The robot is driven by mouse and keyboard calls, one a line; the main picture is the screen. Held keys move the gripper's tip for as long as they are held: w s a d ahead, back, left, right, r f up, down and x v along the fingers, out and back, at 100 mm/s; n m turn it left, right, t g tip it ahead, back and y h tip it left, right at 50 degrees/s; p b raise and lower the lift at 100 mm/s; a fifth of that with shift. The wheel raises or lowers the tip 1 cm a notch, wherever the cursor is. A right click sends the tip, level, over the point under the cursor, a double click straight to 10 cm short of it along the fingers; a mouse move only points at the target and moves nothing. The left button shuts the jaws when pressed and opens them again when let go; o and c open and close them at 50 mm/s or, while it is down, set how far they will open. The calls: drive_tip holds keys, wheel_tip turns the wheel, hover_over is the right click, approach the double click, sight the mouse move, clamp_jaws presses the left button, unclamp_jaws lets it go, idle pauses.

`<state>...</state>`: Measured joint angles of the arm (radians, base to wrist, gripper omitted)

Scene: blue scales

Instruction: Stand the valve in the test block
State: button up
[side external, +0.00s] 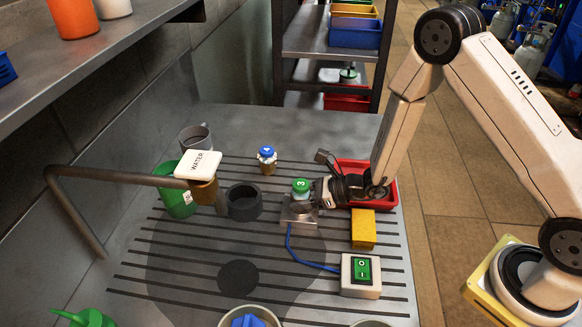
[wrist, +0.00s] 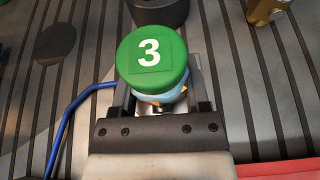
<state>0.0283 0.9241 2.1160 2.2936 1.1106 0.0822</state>
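The valve with a green cap marked 3 (side external: 301,185) stands upright over a small grey metal block (side external: 298,211), which seems to be the test block. I cannot tell whether its lower end is inside the block or just above it. My gripper (side external: 318,192) reaches in from the right. In the wrist view the green cap (wrist: 152,58) covers much of the valve. My gripper's fingers (wrist: 163,100) lie against both sides of the body below the cap. The cap hides the valve's foot and most of the block.
A valve with a blue cap marked 4 (side external: 267,154) stands behind. A dark ring (side external: 244,202) and a tap labelled WATER (side external: 197,165) are to the left. A red tray (side external: 381,184), a yellow block (side external: 363,229) and a switch box (side external: 361,275) are to the right. A blue cable (side external: 291,250) runs in front.

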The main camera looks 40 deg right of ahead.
drive_tip(key=o, duration=0.3)
drive_tip(key=shift+r, duration=0.2)
drive_tip(key=v, duration=1.2)
idle(0.6)
